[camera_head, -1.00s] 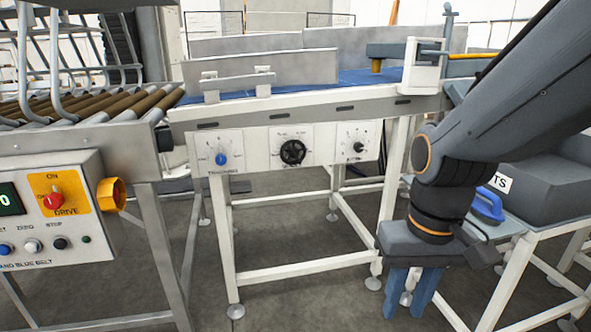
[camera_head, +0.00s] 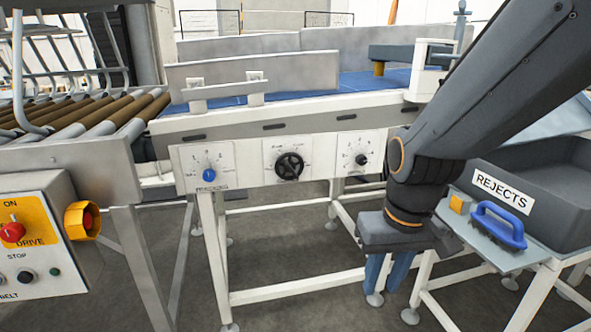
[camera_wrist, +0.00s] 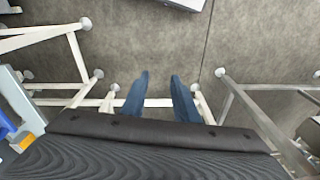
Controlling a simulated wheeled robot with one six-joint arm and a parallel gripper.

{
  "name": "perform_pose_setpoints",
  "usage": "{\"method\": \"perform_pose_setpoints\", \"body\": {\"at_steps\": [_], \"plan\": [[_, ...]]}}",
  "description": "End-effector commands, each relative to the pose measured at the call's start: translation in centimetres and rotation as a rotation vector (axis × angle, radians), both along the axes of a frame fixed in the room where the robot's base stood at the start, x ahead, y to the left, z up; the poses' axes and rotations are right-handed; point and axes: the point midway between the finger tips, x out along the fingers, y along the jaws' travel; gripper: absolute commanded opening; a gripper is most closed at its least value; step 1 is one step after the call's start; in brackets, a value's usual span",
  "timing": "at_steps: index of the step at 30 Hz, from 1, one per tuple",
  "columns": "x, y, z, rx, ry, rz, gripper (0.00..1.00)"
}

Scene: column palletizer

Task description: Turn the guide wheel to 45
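The guide wheel appears to be the black handwheel (camera_head: 289,166) in the middle of the white panel under the blue belt. A printed scale surrounds it, but its numbers are too small to read. My gripper (camera_head: 388,283) hangs pointing down, to the right of and below the wheel, apart from it. In the wrist view its two blue fingers (camera_wrist: 160,88) are spread with only floor between them, so it is open and empty. The wheel is not seen in the wrist view.
A blue knob (camera_head: 209,175) and a small black knob (camera_head: 361,160) flank the wheel. The drive control box (camera_head: 35,240) is at left. A rejects bin (camera_head: 540,180) and a blue brush (camera_head: 498,226) are on a stand at right. Floor before the wheel is clear.

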Motion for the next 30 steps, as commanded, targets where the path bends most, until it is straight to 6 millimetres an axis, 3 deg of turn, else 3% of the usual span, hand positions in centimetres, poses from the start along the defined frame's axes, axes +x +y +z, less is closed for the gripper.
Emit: {"method": "perform_pose_setpoints", "body": {"at_steps": [9,15,22,26,30], "plan": [[16.0,4.3,0.3,-0.011,-0.412,0.188,0.27],[24.1,7.5,0.5,-0.039,-0.692,0.302,0.27],[30.0,11.2,0.8,-0.09,-1.017,0.415,0.27],[31.3,13.0,1.1,-0.126,-1.195,0.464,0.27],[31.3,14.3,1.3,-0.162,-1.351,0.497,0.27]]}}
